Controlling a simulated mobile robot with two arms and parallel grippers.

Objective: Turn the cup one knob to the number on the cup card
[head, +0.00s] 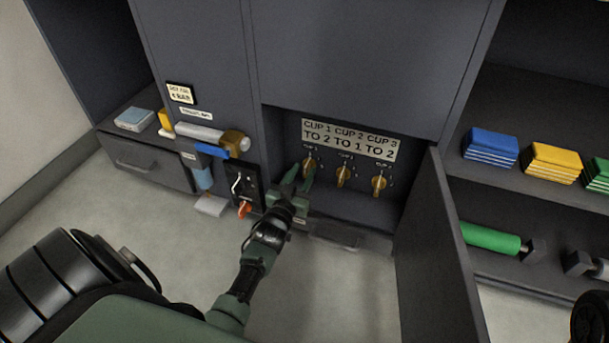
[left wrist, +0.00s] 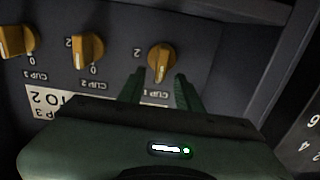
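The cup card (head: 350,139) is above the knobs in the open bay and reads CUP 1 TO 2, CUP 2 TO 1, CUP 3 TO 2. The yellow cup one knob (head: 309,166) is the leftmost of three. In the left wrist view, where the picture is upside down, this knob (left wrist: 160,60) has a 2 beside it; I cannot tell its exact setting. My left gripper (head: 297,181) is at this knob. Its two fingers (left wrist: 160,82) are open, one on each side of the knob's near part, with gaps visible. My right gripper is not in view.
The cup two knob (head: 343,175) and cup three knob (head: 379,184) sit to the right. An open door (head: 435,250) stands right of the bay. Shelves with coloured stacks (head: 490,147) are at right.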

